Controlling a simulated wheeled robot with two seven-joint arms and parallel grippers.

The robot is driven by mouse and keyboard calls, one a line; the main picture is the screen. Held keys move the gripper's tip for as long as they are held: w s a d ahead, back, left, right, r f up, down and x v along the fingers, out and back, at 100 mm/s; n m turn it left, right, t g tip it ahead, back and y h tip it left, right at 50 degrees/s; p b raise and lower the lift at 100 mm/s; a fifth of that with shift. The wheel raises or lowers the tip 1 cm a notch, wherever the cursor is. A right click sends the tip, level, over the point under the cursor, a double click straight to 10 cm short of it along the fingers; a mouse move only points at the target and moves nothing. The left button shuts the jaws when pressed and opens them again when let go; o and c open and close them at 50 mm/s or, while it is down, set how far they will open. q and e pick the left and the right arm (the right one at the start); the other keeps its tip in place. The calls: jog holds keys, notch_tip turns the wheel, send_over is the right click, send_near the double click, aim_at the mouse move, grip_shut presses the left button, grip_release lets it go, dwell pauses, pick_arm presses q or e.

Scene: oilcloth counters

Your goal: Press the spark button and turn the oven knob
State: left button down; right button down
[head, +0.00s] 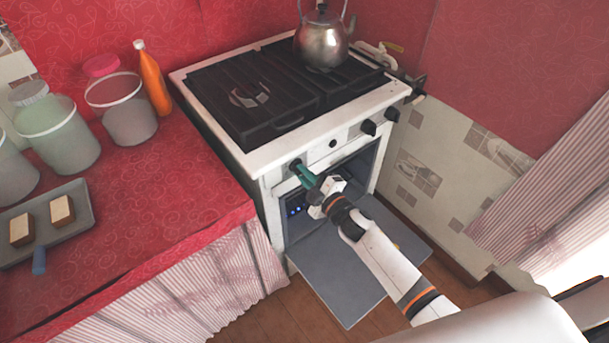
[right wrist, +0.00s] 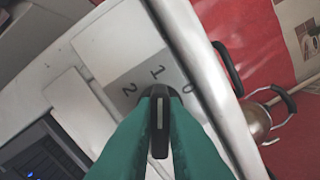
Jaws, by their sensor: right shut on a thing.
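The white stove (head: 272,155) stands at the middle of the head view with its oven door (head: 345,285) folded down. My right gripper (head: 303,176) reaches its left front corner, teal fingers shut on the black oven knob (right wrist: 158,122). In the right wrist view the fingers (right wrist: 158,135) hold the knob from both sides. Its pale line is upright, roughly in line with the 1 on the grey 0-1-2 dial (right wrist: 140,82). A small dark round piece (head: 333,143) on the front panel may be the spark button. My left gripper is not in view.
More black knobs (head: 368,127) sit farther right on the panel. A kettle (head: 322,42) stands on the back of the hob. The red counter (head: 150,195) at left carries jars (head: 128,118), an orange bottle (head: 153,80) and a tray (head: 75,232).

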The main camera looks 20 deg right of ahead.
dwell(0.5)
jog(key=c, duration=1.5)
grip_release()
jog(key=shift+s, duration=0.1)
jog(key=b+v, duration=0.1)
jog(key=v, duration=1.1)
